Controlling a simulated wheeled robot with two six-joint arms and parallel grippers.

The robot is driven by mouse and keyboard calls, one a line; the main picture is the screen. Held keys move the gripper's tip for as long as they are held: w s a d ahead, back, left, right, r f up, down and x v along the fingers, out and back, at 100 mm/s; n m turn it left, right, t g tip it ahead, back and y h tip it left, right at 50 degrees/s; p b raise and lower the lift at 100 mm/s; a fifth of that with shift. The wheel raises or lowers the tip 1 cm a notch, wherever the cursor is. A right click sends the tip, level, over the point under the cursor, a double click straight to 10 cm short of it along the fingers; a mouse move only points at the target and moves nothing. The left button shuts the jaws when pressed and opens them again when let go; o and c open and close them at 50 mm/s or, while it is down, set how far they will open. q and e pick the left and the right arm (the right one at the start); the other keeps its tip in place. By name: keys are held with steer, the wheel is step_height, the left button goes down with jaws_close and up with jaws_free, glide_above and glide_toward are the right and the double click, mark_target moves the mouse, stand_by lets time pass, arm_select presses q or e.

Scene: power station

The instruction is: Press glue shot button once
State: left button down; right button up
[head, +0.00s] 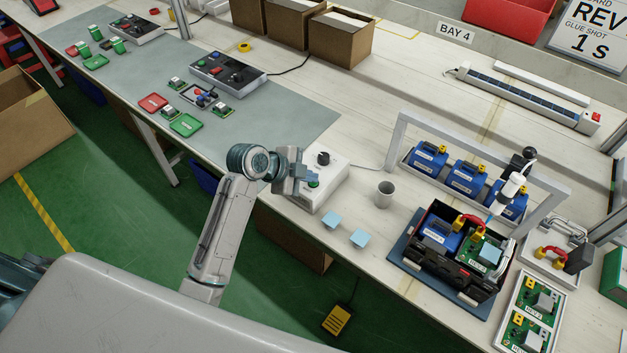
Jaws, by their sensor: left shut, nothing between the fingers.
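A white control box (335,180) stands near the front edge of the bench. It has a black knob (323,158) on top and a green button (313,183) toward its front left. My left gripper (305,172) is shut and empty, right beside the green button in the picture. I cannot tell whether the fingers touch the button. The gripper hides part of the box's left side. A white glue dispenser (512,187) hangs on a grey frame over an open black case (460,262). My right gripper is not in view.
A grey cup (385,194) and light-blue pads (359,238) stand right of the box. Blue units (465,177) sit behind the case. A dark switch panel (228,73) and cardboard boxes (341,37) are farther back. A yellow pedal (338,320) lies on the green floor.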

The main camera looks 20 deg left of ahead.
arm_select(q)
steer(key=shift+r+p, duration=0.75)
step_height(320, 180, up, 5)
steer(key=p, duration=0.4)
steer(key=shift+r+p, duration=0.1)
steer(key=shift+p, duration=0.2)
stand_by(0.6)
